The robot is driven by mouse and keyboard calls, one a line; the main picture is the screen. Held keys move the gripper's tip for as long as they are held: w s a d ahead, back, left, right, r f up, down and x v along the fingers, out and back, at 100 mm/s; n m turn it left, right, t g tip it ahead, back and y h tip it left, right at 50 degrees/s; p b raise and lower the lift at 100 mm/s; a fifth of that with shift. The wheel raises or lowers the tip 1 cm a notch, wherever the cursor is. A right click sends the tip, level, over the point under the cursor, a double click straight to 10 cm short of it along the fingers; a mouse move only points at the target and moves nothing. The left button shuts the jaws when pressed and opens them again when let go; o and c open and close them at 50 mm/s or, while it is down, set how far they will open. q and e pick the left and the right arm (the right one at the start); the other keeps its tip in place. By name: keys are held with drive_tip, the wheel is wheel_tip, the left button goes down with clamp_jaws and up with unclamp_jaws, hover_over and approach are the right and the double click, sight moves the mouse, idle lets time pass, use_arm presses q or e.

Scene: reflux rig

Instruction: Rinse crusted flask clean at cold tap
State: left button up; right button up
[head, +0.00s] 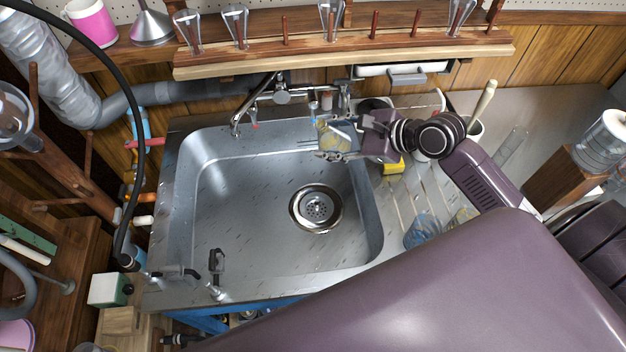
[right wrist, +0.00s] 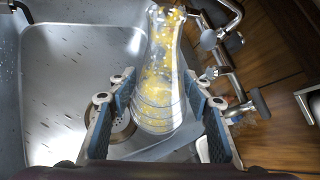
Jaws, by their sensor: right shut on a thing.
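A clear glass flask (head: 327,136) with patchy yellow crust is held over the sink's back right corner. It also fills the middle of the right wrist view (right wrist: 160,75), where yellow specks cover much of its wall. My right gripper (right wrist: 165,90) is shut on the flask, with a finger on each side. The same gripper shows in the head view (head: 340,140). The sink tap (head: 281,96) stands at the back rim, its curved spout reaching left, away from the flask. No running water shows. My left gripper is not in view.
The steel sink basin (head: 235,190) is empty, with a round drain (head: 316,208). A blue-tinted glass beaker (head: 422,230) and a yellow sponge (head: 394,167) are on the right drainboard. Small fittings (head: 216,266) stand on the front rim. A wooden rack (head: 340,50) hangs behind.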

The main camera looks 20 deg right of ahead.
drive_tip(key=a+f+n+t+h+p, duration=0.1)
drive_tip(key=f+n, duration=0.3)
drive_tip(key=f, duration=0.5)
drive_tip(key=w+a+f+n+t+h+p, duration=0.1)
drive_tip(key=a+f+n+t+h+p, duration=0.1)
drive_tip(key=f+n, duration=0.3)
wheel_tip(320, 180, down, 4)
drive_tip(key=shift+w+a+f+t+h+p, duration=0.2)
drive_tip(key=shift+a+t+h+p, duration=0.15)
drive_tip(key=shift+a, duration=0.5)
drive_tip(key=shift+s+r+n+h, duration=0.1)
drive_tip(key=shift+r+n+h, duration=0.2)
drive_tip(key=shift+r, duration=0.1)
drive_tip(key=shift+s+a+r+n+t, duration=0.1)
drive_tip(key=shift+r+n+t, duration=0.3)
drive_tip(key=shift+r+t, duration=0.15)
drive_tip(key=shift+r, duration=0.1)
drive_tip(key=shift+s+a+r+n+t+h+b, duration=0.1)
drive_tip(key=shift+a+r+n+t+h+b, duration=0.05)
drive_tip(key=shift+r+n+t+h+b, duration=0.3)
drive_tip(key=shift+s+a+r+n+t+h+b, duration=0.15)
drive_tip(key=shift+r+n+t+b, duration=0.1)
drive_tip(key=shift+r+n+t, duration=0.25)
